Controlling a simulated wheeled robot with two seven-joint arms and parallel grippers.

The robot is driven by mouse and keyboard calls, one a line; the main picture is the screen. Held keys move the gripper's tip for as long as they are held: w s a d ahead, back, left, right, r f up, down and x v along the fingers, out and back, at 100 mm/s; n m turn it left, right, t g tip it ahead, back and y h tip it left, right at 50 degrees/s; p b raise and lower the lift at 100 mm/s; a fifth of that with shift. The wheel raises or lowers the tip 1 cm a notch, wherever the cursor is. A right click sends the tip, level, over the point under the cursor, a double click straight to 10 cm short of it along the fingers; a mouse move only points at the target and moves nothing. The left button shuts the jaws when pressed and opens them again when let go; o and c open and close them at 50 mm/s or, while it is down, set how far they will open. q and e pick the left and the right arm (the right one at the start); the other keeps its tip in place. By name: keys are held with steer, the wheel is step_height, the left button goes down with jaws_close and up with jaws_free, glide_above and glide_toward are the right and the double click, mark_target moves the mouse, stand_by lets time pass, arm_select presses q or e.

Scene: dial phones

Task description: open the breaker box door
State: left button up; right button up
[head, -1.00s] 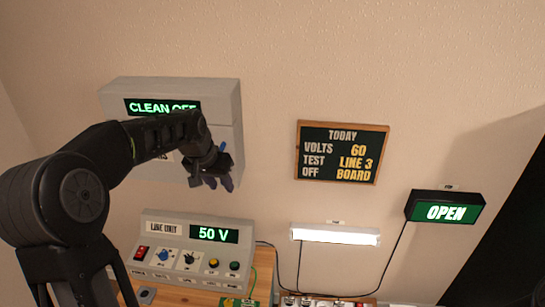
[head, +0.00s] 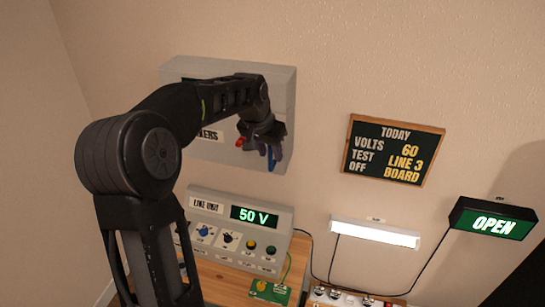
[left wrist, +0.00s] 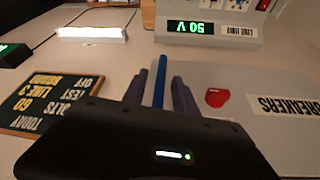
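The grey breaker box (head: 284,88) hangs on the wall, partly behind my left arm. Its door (left wrist: 235,75) looks shut and bears a "BREAKERS" label (left wrist: 283,105) and a red knob (head: 240,142), which also shows in the left wrist view (left wrist: 216,97). A blue upright bar (left wrist: 160,80), which looks like the door handle, shows also in the head view (head: 271,158). My left gripper (head: 268,155) is at the door's right part. In the left wrist view its fingers (left wrist: 162,88) are open, one either side of the bar, with small gaps. My right gripper is not in view.
Below the box a "50 V" line unit (head: 236,228) stands on a wooden table (head: 222,285). To the right are a chalkboard sign (head: 392,150), a lit lamp bar (head: 375,233) and a green OPEN sign (head: 494,222). The wall between box and chalkboard is clear.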

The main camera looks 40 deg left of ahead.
arm_select(q)
steer(key=shift+x, duration=1.95)
jaws_close()
